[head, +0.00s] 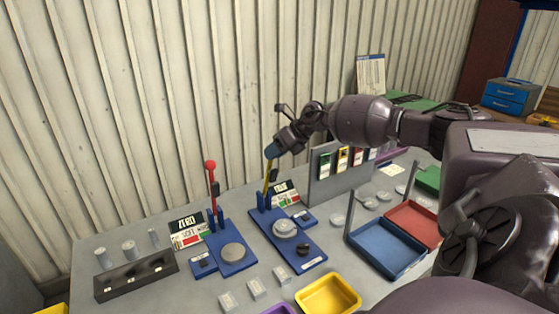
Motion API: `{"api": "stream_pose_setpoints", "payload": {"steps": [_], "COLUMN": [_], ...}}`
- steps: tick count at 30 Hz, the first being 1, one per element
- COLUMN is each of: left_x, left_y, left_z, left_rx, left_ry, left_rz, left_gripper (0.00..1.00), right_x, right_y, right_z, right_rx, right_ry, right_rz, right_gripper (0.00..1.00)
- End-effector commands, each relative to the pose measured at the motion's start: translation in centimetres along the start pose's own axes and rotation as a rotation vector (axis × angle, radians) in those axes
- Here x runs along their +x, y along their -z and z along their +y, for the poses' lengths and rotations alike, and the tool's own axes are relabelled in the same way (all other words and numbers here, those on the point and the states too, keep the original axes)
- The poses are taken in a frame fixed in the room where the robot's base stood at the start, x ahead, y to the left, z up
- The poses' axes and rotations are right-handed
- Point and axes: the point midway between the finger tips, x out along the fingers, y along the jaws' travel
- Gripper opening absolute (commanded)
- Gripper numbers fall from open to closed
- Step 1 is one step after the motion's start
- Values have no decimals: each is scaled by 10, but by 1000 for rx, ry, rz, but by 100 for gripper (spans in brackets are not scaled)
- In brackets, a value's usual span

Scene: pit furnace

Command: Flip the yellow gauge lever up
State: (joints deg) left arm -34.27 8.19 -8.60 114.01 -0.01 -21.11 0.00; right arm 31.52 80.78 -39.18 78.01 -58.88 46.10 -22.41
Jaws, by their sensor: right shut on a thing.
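The yellow gauge lever (266,178) stands nearly upright on a blue gauge base (287,238), just left of the "TRUE" card. My right gripper (273,151) reaches in from the right and is shut on the top end of the yellow lever. The lever's tip is hidden by the gripper. My left gripper is not in view.
A red-knobbed lever (212,180) stands on another blue base (232,254) to the left, beside a "ZERO" card (188,230). A black block (136,277), a yellow tray (328,294), a blue tray (386,247) and a red tray (412,222) share the grey table.

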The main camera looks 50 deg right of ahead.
Motion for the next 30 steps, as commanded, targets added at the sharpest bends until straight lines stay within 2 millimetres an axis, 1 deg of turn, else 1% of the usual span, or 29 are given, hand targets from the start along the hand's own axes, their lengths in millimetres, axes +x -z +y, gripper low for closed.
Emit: {"api": "stream_pose_setpoints", "payload": {"steps": [1, 12, 29, 30], "left_x": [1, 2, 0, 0], "left_y": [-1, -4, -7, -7], "left_z": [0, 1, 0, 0], "left_rx": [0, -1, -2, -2], "left_ry": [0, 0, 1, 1], "left_rz": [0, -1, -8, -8], "left_gripper": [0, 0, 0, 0], "right_x": [4, 8, 7, 7], "right_y": [-3, -17, -23, -23], "right_z": [1, -4, -6, -6], "right_rx": [11, 14, 12, 12], "right_ry": [-11, -12, -8, -8], "right_rz": [19, 24, 16, 15], "right_gripper": [0, 0, 0, 35]}}
